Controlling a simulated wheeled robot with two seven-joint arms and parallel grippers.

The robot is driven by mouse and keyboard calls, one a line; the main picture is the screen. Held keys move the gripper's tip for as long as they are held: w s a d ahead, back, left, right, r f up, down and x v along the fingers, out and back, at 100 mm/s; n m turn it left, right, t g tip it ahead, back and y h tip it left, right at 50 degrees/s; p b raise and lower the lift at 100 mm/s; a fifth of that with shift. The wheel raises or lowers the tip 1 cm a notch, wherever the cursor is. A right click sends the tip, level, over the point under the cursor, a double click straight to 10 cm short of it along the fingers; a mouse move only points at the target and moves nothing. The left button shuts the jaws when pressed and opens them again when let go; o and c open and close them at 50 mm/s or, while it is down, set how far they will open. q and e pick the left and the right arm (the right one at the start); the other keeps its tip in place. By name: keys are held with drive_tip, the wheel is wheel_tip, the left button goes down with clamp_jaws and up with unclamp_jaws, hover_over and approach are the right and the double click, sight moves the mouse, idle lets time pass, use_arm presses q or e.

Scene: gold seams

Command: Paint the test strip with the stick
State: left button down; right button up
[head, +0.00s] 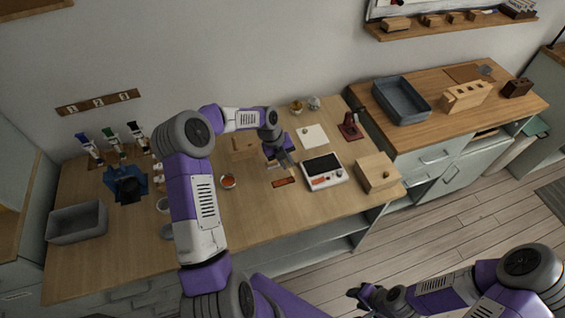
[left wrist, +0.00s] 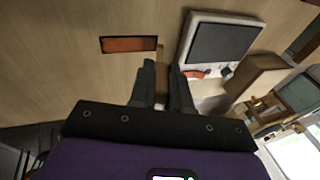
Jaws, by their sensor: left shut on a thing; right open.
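The test strip (head: 284,182) is a small flat orange-red rectangle on the wooden worktop; it also shows in the left wrist view (left wrist: 128,44). My left gripper (head: 285,163) is just behind the strip in the head view. In the left wrist view, its fingers (left wrist: 162,72) are shut on a thin brown stick (left wrist: 160,55). The stick's end shows past the fingertips, beside the strip's right end. I cannot tell whether it touches the worktop. My right gripper (head: 366,296) is open and empty, away from the worktop at the bottom.
A white device with a dark panel (head: 322,165) stands right of the strip, with a wooden block (head: 376,172) beyond it. A small dish of orange stuff (head: 228,181) is left of the strip. A grey bin (head: 77,222) and a blue holder (head: 127,187) stand further left.

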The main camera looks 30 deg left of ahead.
use_arm(q)
drive_tip(key=shift+f, duration=0.1)
drive_tip(key=shift+s+a, duration=0.7)
drive_tip(key=shift+s, duration=0.15)
drive_tip(key=shift+s+a, duration=0.65)
drive_tip(key=shift+s, duration=0.1)
wheel_tip(320, 180, up, 6)
drive_tip(key=p, duration=0.4)
wheel_tip(320, 180, up, 3)
drive_tip(key=shift+r+p, duration=0.1)
drive_tip(key=shift+p, duration=1)
